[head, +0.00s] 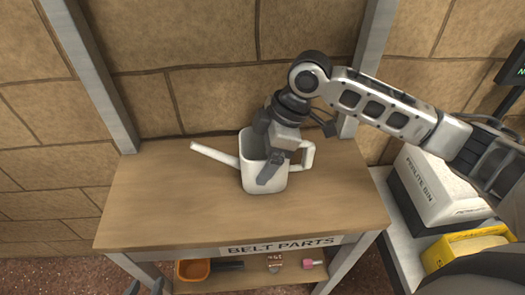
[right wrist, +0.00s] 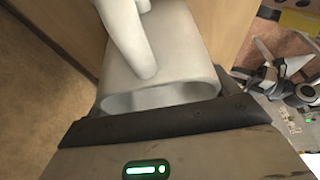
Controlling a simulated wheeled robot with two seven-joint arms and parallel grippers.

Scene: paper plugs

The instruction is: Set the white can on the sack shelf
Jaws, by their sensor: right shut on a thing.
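The white can (head: 263,180), with a long spout to the left and a handle on the right, is upright over the wooden top of the shelf unit labelled BELT PARTS (head: 285,246). I cannot tell whether its base touches the wood. My right gripper (head: 268,160) comes down from above and is shut on the can's wall, one finger outside on the front. The can (right wrist: 165,75) also shows in the right wrist view, against the jaw. No label reading sack is visible.
A lower board holds an orange bin (head: 193,269), a dark item and a pink item (head: 308,264). Grey posts and a stone wall stand behind. At right are a white box (head: 437,188) and a yellow box (head: 465,246). The wooden top is clear around the can.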

